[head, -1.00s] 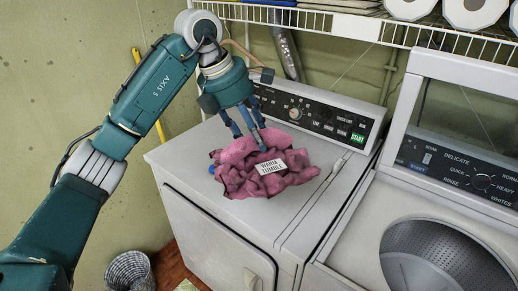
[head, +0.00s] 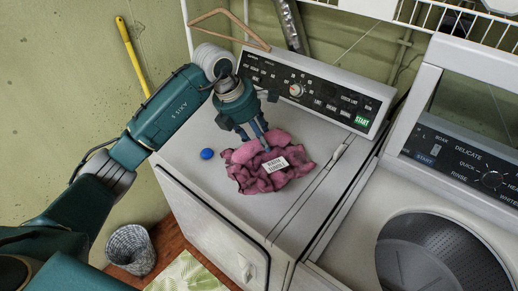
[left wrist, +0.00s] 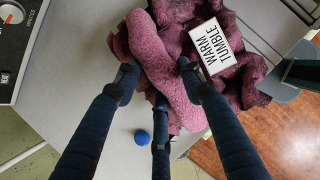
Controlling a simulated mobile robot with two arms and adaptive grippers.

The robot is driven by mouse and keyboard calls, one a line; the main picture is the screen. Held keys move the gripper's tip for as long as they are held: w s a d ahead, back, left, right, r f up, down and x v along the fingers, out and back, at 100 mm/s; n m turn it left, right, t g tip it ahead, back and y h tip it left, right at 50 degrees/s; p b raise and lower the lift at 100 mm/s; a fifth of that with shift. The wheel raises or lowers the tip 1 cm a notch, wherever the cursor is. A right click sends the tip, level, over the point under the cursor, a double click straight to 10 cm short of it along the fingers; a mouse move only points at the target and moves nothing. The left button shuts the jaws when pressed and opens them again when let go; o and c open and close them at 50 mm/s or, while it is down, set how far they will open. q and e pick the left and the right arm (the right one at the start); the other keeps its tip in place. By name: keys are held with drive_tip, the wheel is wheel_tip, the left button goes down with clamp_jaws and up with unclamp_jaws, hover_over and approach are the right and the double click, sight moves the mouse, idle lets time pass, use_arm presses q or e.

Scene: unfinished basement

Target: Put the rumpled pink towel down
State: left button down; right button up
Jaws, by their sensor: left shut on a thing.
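The rumpled pink towel (head: 285,181) is bunched up over the top of the white dryer (head: 185,148). It looks to be at or very near the surface; I cannot tell whether its full weight rests there. My left gripper (head: 261,146) points down from above and is shut on a thick fold of the towel. In the left wrist view its fingers (left wrist: 157,76) straddle that rolled fold of the towel (left wrist: 172,62). A white "WARM TUMBLE" sign (head: 276,164) lies against the towel. My right gripper is not in view.
A small blue ball (head: 207,154) lies on the dryer top, left of the towel and apart from it. The control panel (head: 310,92) rises behind. A washer (head: 350,245) stands at right.

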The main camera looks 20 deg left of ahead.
sight(246, 141)
use_arm(q)
wheel_tip(246, 141, down, 3)
drive_tip(key=shift+w+f+p, duration=0.1)
drive_tip(key=shift+p, duration=0.2)
drive_tip(key=shift+f, duration=0.25)
wheel_tip(246, 141, down, 3)
drive_tip(key=shift+f+p, duration=0.1)
drive_tip(key=shift+p, duration=0.5)
drive_tip(key=shift+f, duration=0.2)
drive_tip(key=c, duration=1.2)
unclamp_jaws()
drive_tip(key=shift+o, duration=0.6)
drive_tip(key=shift+r, duration=0.25)
drive_tip(key=b+v, duration=0.3)
drive_tip(key=v, duration=0.7)
drive_tip(key=shift+a+r, duration=0.1)
drive_tip(key=shift+r, duration=0.15)
drive_tip(key=shift+s+a+r+b, duration=0.1)
drive_tip(key=shift+s+r+b, duration=0.25)
drive_tip(key=shift+r, duration=0.2)
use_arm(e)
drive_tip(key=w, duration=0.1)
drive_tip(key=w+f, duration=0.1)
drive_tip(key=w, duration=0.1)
use_arm(q)
drive_tip(key=shift+s+f, duration=0.1)
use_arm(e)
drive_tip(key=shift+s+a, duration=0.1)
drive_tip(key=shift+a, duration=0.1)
